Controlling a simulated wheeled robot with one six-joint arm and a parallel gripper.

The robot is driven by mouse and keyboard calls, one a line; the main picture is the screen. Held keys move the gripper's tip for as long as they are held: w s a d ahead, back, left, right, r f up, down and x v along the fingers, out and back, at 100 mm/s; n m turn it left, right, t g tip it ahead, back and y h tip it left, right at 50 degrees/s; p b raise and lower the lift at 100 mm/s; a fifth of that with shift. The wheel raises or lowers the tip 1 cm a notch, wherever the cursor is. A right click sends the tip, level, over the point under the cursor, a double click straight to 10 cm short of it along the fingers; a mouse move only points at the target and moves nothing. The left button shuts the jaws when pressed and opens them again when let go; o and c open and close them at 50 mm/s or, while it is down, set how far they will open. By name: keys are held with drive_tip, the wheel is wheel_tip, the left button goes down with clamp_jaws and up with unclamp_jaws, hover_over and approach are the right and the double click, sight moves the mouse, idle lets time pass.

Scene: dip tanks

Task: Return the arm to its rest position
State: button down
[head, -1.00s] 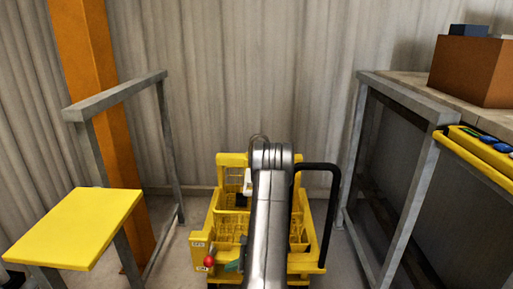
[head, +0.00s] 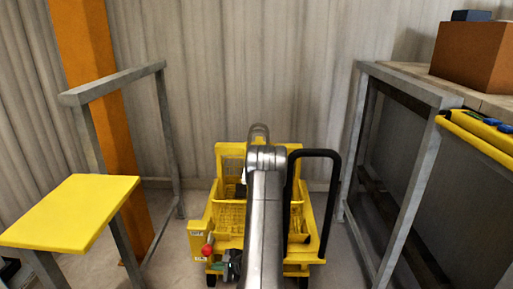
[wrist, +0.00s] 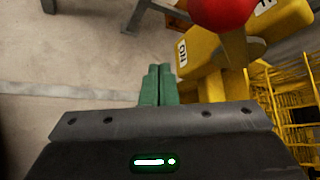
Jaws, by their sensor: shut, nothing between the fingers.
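My arm reaches forward from the bottom middle of the head view and bends at a grey joint above a yellow wheeled cart. My gripper (head: 219,266) shows small and dark, partly hidden to the left of the arm, near the cart's front left corner. In the wrist view its two green fingers (wrist: 158,72) are together with nothing between them. A red knob (wrist: 222,10) is just beyond the fingers to the right; it also shows in the head view (head: 207,250).
The yellow cart (head: 198,240) has a basket and a black looped handle (head: 330,200). A yellow platform (head: 70,212) and grey rail (head: 110,82) stand left, an orange post (head: 90,60) behind. Right is a grey frame (head: 415,85) beside a bench with an orange-brown box (head: 470,55).

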drive_tip(key=w+f+n+t+b, duration=0.2)
drive_tip(key=f+b, duration=0.1)
drive_tip(key=w+f+n+t+y+b, duration=0.1)
drive_tip(key=f, duration=0.1)
drive_tip(key=shift+d+f, duration=0.1)
drive_tip(key=shift+d, duration=0.15)
idle(0.4)
drive_tip(key=shift+b, duration=0.3)
drive_tip(key=shift+s, duration=0.15)
